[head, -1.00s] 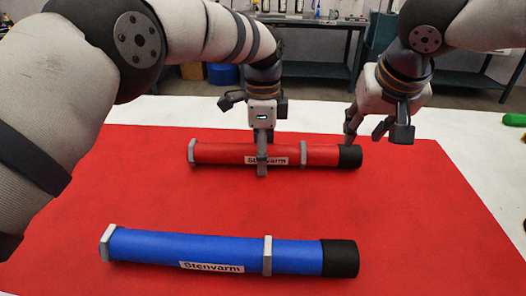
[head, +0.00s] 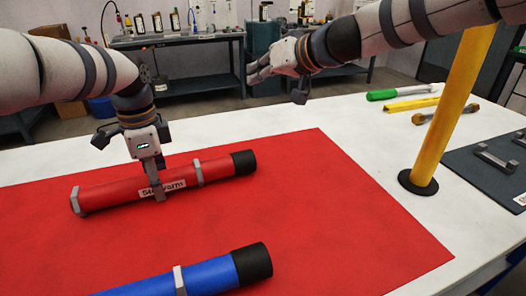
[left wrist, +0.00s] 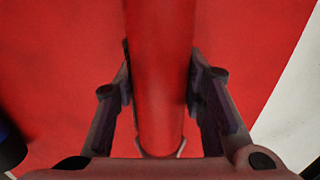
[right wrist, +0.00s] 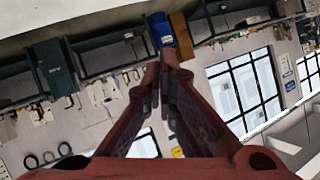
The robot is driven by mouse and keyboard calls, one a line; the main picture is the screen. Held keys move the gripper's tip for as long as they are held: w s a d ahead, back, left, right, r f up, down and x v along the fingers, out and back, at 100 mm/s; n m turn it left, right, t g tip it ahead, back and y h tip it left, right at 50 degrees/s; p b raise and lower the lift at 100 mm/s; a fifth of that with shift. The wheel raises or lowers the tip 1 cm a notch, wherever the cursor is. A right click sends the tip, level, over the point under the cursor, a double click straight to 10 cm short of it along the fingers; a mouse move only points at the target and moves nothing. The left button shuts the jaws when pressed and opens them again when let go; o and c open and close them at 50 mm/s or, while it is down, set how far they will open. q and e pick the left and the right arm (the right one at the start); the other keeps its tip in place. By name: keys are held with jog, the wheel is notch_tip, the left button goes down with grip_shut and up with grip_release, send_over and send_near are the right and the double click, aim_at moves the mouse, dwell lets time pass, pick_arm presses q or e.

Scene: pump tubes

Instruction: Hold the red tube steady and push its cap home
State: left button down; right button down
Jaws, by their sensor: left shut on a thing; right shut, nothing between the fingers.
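The red tube (head: 120,190) lies on the red mat with its black cap (head: 244,162) at its right end. A grey collar sits near the cap and another at the far left end. My left gripper (head: 158,190) is shut on the tube's middle, over its white label; the left wrist view shows its fingers on both sides of the red tube (left wrist: 160,75). My right gripper (head: 256,72) is raised above and beyond the cap, apart from it. It is shut and empty; the right wrist view shows its fingertips together (right wrist: 160,65). I cannot tell whether the cap is fully seated.
A blue tube (head: 205,275) with a black cap lies on the red mat (head: 340,220) nearer to me. A yellow post (head: 450,110) stands on the white table at right. Tools, including a green-handled one (head: 388,95), and a dark mat (head: 490,165) lie beyond and beside it.

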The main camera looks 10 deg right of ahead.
aim_at(243, 162)
jog(key=s+d+f+n+g, duration=0.1)
jog(key=s+d+f+g, duration=0.6)
jog(key=s+d, duration=0.2)
jog(key=shift+s+d+f, duration=0.15)
jog(key=shift+s+d, duration=0.1)
jog(key=shift+s, duration=0.2)
jog(key=shift+f, duration=0.1)
jog(key=x, duration=0.9)
jog(key=shift+a+f, duration=0.2)
jog(key=shift+f, duration=0.2)
jog(key=a, duration=0.3)
jog(key=shift+s+a, duration=0.2)
jog(key=shift+a, duration=0.35)
